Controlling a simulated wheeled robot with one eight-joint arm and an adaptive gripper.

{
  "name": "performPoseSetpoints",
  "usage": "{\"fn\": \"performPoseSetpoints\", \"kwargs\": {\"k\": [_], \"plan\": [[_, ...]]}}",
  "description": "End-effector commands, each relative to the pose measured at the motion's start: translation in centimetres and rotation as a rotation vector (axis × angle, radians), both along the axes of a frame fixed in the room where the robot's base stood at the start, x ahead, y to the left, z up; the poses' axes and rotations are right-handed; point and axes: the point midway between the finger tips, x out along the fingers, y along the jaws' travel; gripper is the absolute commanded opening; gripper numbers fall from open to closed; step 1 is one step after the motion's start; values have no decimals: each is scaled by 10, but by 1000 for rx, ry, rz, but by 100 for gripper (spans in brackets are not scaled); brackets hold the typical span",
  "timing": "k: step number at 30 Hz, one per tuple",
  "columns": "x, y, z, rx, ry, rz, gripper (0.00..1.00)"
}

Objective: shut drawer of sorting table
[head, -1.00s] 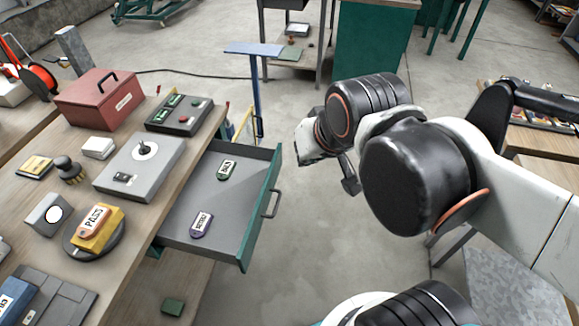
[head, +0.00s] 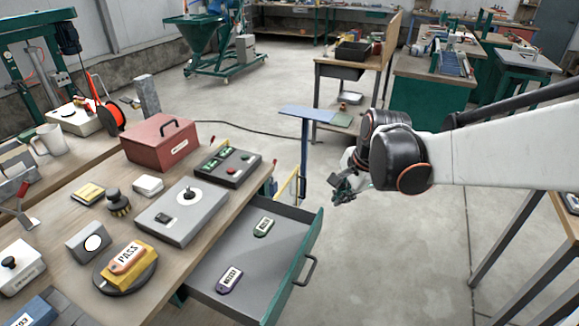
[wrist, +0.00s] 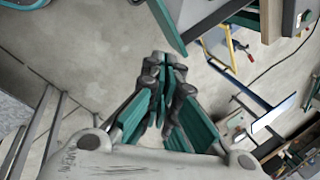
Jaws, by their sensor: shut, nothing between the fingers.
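The sorting table (head: 75,237) stands at the left in the head view. Its grey drawer (head: 262,258) with a green front is pulled out toward the right. A dark bar handle (head: 306,270) sits on the drawer front.
A blue-topped stand (head: 308,113) is behind the drawer, near my gripper. On the table are a red box (head: 160,142), a control box (head: 228,165) and a yellow PASS block (head: 127,265). Open floor (head: 400,260) lies right of the drawer.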

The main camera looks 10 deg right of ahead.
Motion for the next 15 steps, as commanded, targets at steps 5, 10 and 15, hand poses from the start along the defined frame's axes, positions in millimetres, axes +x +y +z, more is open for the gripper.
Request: {"fn": "performPoseSetpoints", "kwargs": {"k": [5,10,15], "plan": [[30,-22,-44,108,88,-251,0],[47,-45,-89,196,178,-483,0],[56,-64,-127,257,250,-667,0]]}}
